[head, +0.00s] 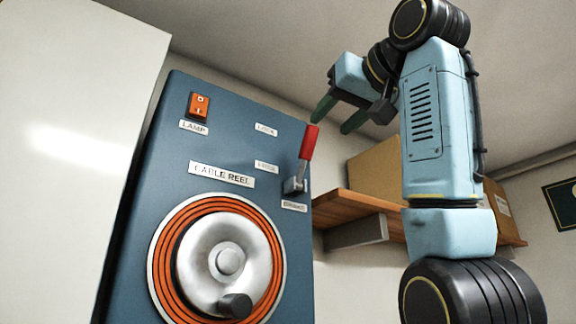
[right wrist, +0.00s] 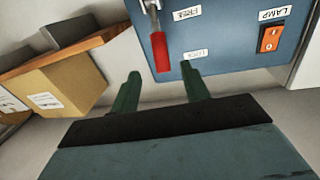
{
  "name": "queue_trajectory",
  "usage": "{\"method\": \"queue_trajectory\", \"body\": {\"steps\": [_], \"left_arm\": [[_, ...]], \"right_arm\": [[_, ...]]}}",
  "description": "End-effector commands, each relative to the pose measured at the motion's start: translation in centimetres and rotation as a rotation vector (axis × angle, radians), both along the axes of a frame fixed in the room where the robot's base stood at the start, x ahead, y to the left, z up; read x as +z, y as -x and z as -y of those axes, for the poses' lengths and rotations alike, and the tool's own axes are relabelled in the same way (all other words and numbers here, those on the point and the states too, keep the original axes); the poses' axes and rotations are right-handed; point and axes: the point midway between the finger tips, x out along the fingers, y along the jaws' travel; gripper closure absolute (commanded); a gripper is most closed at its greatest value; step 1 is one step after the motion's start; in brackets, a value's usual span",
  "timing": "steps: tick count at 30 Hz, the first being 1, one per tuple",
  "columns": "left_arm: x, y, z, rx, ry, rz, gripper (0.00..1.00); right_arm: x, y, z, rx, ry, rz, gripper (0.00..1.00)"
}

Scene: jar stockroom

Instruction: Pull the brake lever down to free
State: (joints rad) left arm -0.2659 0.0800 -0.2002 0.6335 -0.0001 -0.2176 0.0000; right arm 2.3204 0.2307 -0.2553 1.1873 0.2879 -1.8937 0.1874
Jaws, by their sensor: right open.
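The brake lever (head: 309,142) has a red grip on a metal shank at the right side of the blue cable reel panel (head: 250,100). It points up, with its grip towards the LOCK label (head: 266,130); the FREE label (head: 266,165) is lower. In the right wrist view, which is upside down, the red grip (right wrist: 160,52) shows ahead of the two fingers, in line with the gap between them. My right gripper (head: 338,115), with green fingers, is open and empty near the grip's top end. I see no contact. My left gripper is not in view.
The panel also carries an orange lamp switch (head: 199,106) and a reel (head: 228,262) with a crank knob. A wooden shelf (head: 355,205) with cardboard boxes (head: 376,172) is at right behind my arm. A white cabinet-like surface (head: 75,120) stands at left.

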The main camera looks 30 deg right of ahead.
Motion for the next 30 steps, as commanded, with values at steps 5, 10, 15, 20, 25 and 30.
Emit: {"method": "queue_trajectory", "body": {"steps": [5,10,15,20,25,30], "left_arm": [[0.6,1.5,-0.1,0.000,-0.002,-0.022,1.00],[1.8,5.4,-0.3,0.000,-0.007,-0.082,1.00],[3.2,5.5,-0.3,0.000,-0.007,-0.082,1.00],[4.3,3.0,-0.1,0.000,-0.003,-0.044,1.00],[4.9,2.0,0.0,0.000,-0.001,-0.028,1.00],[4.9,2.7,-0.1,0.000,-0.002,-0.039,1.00]], "right_arm": [[0.2,-1.5,0.1,0.000,-0.001,0.001,0.54],[0.3,-5.0,0.4,-0.001,0.000,-0.002,0.54],[0.2,-8.6,0.6,-0.001,0.000,-0.002,0.54],[0.2,-11.3,0.8,0.000,0.000,-0.001,0.54],[0.1,-12.8,0.9,0.000,0.000,0.001,0.54],[0.0,-13.2,0.9,0.000,0.000,0.002,0.54]]}}
